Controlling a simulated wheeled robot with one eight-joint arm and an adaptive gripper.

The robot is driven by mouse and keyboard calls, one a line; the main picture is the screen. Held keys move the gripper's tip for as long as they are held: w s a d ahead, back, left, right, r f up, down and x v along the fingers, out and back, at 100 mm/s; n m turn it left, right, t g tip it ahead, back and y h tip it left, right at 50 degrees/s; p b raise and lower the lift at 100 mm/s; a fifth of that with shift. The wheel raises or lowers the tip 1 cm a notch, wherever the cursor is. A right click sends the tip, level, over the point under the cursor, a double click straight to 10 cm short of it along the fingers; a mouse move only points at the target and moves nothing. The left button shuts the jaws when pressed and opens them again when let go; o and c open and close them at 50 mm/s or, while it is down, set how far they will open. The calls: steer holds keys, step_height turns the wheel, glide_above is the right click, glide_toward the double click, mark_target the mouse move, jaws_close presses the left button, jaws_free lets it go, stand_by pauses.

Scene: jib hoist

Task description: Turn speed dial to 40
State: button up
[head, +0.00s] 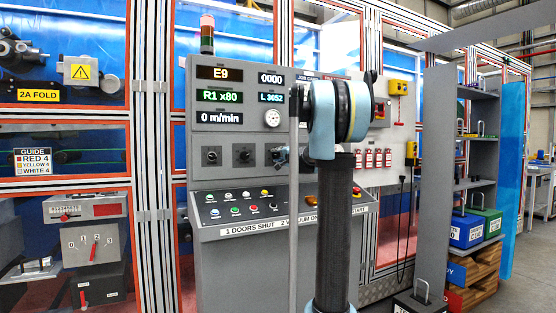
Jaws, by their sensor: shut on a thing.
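A grey control console (222,172) stands in the middle of the head view. Its panel has a row of black dials: a left one (211,156) and a middle one (243,155) show clearly. The end of my gripper (281,156) shows as a small dark and bluish shape at the third dial position, partly hidden by my arm. It is shut on the dial there, which it covers. Dial labels and the pointer setting are too small to read. The speed display (219,118) reads 0 m/min.
Lit displays read E9 (220,73) and R1 x80 (220,96). A round gauge (272,118) sits right of the speed display. Coloured push buttons (235,211) cover the sloped desk below. A grey shelf (445,170) with bins stands at the right.

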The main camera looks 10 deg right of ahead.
steer(key=n, duration=0.4)
steer(key=shift+n, duration=2.3)
steer(key=o, duration=1.1)
steer(key=v, duration=1.2)
